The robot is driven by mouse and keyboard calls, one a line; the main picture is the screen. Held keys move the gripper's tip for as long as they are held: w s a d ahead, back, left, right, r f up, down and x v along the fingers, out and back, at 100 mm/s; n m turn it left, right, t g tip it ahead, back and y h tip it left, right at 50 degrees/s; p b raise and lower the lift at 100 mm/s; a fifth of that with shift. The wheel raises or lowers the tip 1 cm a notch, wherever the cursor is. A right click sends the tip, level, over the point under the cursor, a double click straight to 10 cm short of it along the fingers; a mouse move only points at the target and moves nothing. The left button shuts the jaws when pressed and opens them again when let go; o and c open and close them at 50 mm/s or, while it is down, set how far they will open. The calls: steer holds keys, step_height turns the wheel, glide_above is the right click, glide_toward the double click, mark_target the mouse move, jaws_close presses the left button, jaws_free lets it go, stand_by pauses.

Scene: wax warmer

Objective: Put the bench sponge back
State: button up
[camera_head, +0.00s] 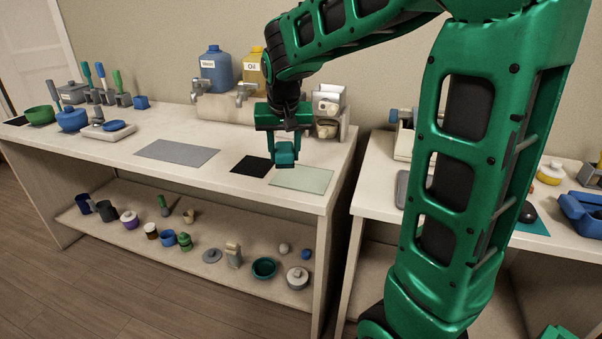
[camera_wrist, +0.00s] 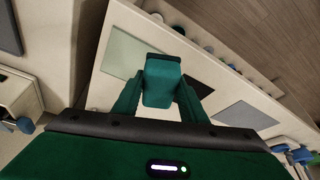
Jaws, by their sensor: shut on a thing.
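My gripper (camera_head: 284,146) is shut on a teal block, the bench sponge (camera_head: 285,155), which it holds upright near the right end of the left bench. In the wrist view the sponge (camera_wrist: 162,80) sits between the two green fingers of my gripper (camera_wrist: 160,95). It is near a black mat (camera_head: 252,166) and a pale green mat (camera_head: 303,179). In the wrist view the pale green mat (camera_wrist: 125,52) and the black mat (camera_wrist: 198,86) lie to either side of the sponge. I cannot tell whether the sponge touches the bench top.
A grey mat (camera_head: 178,153) lies left of the black mat. Blue jug (camera_head: 215,70), yellow oil jug (camera_head: 252,72) and taps (camera_head: 240,92) stand behind. A white dispenser (camera_head: 327,103) is close at the back right. The shelf below (camera_head: 130,225) holds several small pots.

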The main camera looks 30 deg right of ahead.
glide_above(304, 176)
steer(key=s, duration=0.1)
steer(key=f, duration=0.5)
steer(key=shift+a+f, duration=0.3)
steer(key=shift+f, duration=2)
steer(key=o, duration=1.3)
steer(key=shift+f, duration=0.1)
